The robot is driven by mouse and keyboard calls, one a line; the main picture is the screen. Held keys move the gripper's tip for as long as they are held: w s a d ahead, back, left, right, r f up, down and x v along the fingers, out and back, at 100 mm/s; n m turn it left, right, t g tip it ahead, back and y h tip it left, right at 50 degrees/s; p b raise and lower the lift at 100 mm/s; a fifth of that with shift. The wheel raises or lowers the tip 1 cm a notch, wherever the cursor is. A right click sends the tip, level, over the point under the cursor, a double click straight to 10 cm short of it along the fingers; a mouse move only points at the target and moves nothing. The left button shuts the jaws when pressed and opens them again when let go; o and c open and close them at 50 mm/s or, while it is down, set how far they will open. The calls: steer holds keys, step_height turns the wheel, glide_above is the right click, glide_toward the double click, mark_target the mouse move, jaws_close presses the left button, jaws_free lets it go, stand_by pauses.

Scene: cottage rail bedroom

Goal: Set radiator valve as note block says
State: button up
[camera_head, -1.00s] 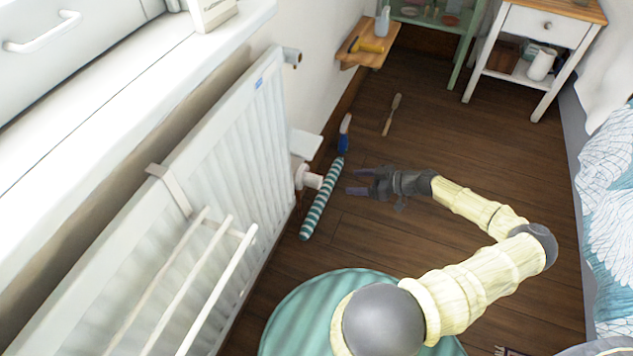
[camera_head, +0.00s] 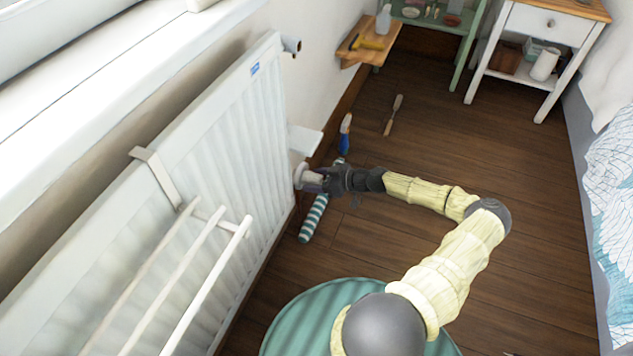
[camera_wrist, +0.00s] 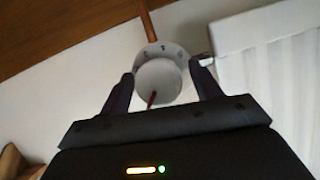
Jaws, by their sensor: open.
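The white radiator valve (camera_head: 303,178) sticks out from the lower right end of the white radiator (camera_head: 240,130). In the wrist view the valve knob (camera_wrist: 158,82) faces me, with dark marks around its collar and a reddish line near its lower edge. My gripper (camera_head: 322,180) is at the valve in the head view. In the wrist view its two dark fingers (camera_wrist: 158,90) stand open on either side of the knob; whether they touch it I cannot tell. The marks are too blurred to read with certainty. I cannot make out the note block in the current views.
A striped teal-white roll (camera_head: 314,218) lies on the floor under my gripper. A blue-handled brush (camera_head: 345,133) and a wooden-handled tool (camera_head: 393,115) lie beyond. A white rack (camera_head: 205,270) hangs on the radiator. The floor to the right is clear.

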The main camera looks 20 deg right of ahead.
steer(key=c, duration=1)
